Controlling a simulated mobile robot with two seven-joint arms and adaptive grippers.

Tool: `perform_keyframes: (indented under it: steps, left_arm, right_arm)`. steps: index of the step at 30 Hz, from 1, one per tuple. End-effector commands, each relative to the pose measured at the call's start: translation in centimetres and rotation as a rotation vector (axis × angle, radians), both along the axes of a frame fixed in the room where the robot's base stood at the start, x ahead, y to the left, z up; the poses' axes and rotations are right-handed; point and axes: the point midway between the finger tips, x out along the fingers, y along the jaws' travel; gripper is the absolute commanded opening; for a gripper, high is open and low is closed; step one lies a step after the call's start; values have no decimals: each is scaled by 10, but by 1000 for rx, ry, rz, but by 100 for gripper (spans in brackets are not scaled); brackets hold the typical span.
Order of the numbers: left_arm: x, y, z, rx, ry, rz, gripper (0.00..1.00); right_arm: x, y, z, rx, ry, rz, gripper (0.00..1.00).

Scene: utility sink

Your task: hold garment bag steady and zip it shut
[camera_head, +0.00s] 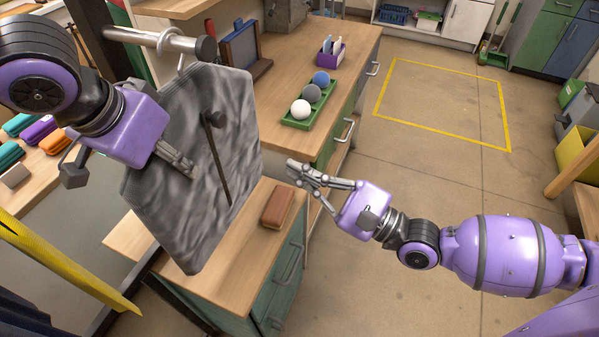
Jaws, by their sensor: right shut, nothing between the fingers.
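The grey mottled garment bag (190,215) hangs from a metal rail (160,40) by a hook, left of centre. A dark zip line (221,168) runs down its face, with a dark round-ended piece (214,118) at the top, apparently the pull. My left gripper (188,170) has its fingertips at the left part of the bag's face; whether they pinch the fabric cannot be told.
A brown case (278,208) lies on the low wooden-topped cabinet beside the bag. Behind are a green tray (303,120) with balls and a purple holder (328,56). Several coloured cases lie at far left. A yellow bar (65,265) crosses lower left. The floor (440,180) at right is clear.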

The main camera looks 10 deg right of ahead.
Motion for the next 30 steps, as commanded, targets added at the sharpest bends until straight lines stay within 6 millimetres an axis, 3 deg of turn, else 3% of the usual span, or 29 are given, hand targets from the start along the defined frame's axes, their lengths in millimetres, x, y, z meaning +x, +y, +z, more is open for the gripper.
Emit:
perform_keyframes:
  steps: [5,6,11,22,30]
  left_arm:
    - [0,0,1,-1,-2,0,0]
    - [0,0,1,-1,-2,0,35]
    - [0,0,1,-1,-1,0,54]
    - [-1,1,5,-1,-3,0,54]
    - [-16,10,49,-5,-7,0,54]
  right_arm:
    - [0,0,0,0,0,0,0]
    - [0,0,0,0,0,0,0]
    - [0,0,0,0,0,0,0]
    - [0,0,0,0,0,0,0]
    - [0,0,0,0,0,0,0]
